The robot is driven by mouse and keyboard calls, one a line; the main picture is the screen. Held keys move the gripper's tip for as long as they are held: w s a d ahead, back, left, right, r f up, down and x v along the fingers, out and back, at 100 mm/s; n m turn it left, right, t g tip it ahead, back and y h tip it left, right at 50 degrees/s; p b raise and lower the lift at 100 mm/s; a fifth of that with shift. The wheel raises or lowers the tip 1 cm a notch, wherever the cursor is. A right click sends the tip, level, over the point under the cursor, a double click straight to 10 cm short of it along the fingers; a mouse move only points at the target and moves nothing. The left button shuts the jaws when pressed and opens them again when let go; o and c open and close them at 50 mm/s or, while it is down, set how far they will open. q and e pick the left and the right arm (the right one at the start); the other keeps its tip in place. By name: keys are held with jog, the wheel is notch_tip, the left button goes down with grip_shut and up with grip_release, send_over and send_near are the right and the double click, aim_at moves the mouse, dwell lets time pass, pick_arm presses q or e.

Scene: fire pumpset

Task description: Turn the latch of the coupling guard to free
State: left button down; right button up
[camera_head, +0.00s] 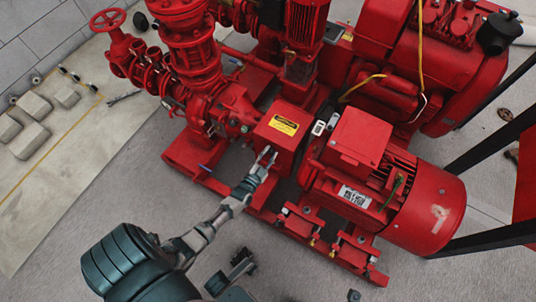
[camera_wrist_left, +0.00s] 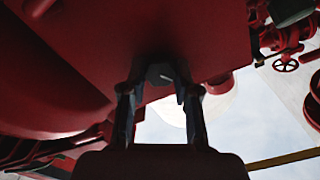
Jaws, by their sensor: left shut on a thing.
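The coupling guard (camera_head: 281,118) is a red box with a yellow label, between the red pump and the red motor in the head view. My left gripper (camera_head: 266,156) reaches its near lower side from the left. In the left wrist view the guard (camera_wrist_left: 195,35) is a dark red underside overhead. My left gripper (camera_wrist_left: 160,88) also shows there, with its two dark fingers on either side of a small grey latch (camera_wrist_left: 160,73), shut on it. The shadow hides the latch's exact angle and the finger contact. My right gripper does not show.
The red motor (camera_head: 420,210) stands right of the guard, and red pump piping with a handwheel (camera_head: 112,20) stands left. The red base frame (camera_head: 190,165) runs below. Pale blocks (camera_head: 32,142) lie at far left.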

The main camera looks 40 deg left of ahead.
pick_arm(q)
jog(key=n, duration=0.5)
jog(key=shift+s+a+f+n+p, duration=0.2)
jog(key=shift+f+n+p, duration=0.1)
jog(key=shift+f, duration=0.05)
jog(key=n, duration=0.4)
jog(key=shift+d+f+n, duration=0.1)
jog(key=shift+f+n, duration=0.05)
jog(key=shift+n, duration=0.15)
jog(key=shift+d+n, duration=0.1)
jog(key=shift+n, duration=0.3)
jog(key=c, duration=0.8)
grip_release()
jog(key=shift+c, duration=0.2)
jog(key=shift+w, duration=0.1)
jog(key=shift+r, duration=0.2)
jog(key=v, duration=1.2)
